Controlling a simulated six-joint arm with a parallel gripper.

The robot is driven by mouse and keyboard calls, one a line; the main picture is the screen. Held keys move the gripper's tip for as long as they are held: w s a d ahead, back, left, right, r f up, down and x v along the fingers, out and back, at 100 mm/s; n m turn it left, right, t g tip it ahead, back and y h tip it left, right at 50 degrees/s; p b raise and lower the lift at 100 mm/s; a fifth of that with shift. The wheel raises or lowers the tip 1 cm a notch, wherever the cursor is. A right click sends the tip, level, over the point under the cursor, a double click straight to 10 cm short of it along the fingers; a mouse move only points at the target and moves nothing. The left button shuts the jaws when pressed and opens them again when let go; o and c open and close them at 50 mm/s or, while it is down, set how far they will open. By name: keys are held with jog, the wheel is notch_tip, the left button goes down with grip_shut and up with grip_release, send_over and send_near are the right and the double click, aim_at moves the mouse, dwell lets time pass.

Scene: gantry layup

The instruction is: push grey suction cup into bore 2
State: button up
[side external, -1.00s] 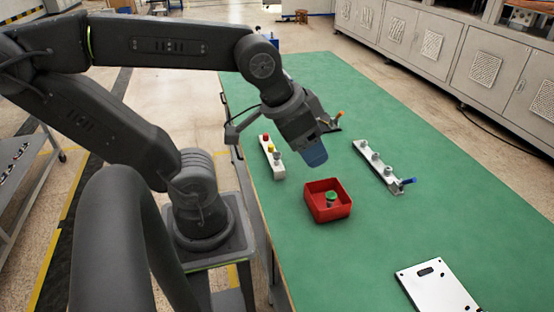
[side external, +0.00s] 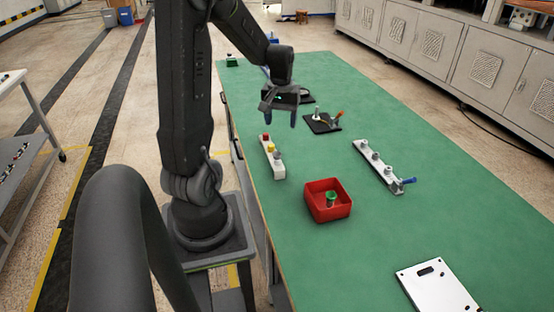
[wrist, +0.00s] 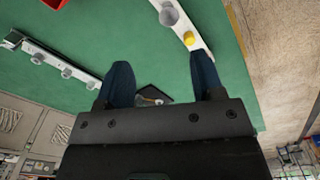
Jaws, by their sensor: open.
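A grey suction cup (side external: 277,155) stands at the near end of a short white rail (side external: 276,170), beside a yellow cup (side external: 270,147) and a red one (side external: 265,136). In the wrist view the grey cup (wrist: 169,14) shows at the top, above the yellow one (wrist: 189,38). A longer pale rail (side external: 370,160) to the right carries several grey round fittings and a blue lever (side external: 407,181). I cannot tell which is bore 2. My gripper (side external: 285,112) is open and empty, its blue fingers (wrist: 161,60) above the table beyond the short rail's far end.
A red bin (side external: 327,212) holds a green cup (side external: 331,197). A black plate (side external: 318,128) with an orange-handled lever lies behind the rails. A white plate (side external: 437,288) lies at the front right. Green table (side external: 430,230) is clear between them.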

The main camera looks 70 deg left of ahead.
aim_at(277, 154)
jog(key=f, duration=0.9)
jog(key=a+f, duration=0.1)
jog(key=f, duration=0.4)
jog(key=shift+s+a+f, duration=0.1)
jog(key=shift+s+f, duration=0.15)
jog(key=shift+s, duration=0.15)
jog(key=shift+c, duration=0.2)
jog(key=c, duration=0.9)
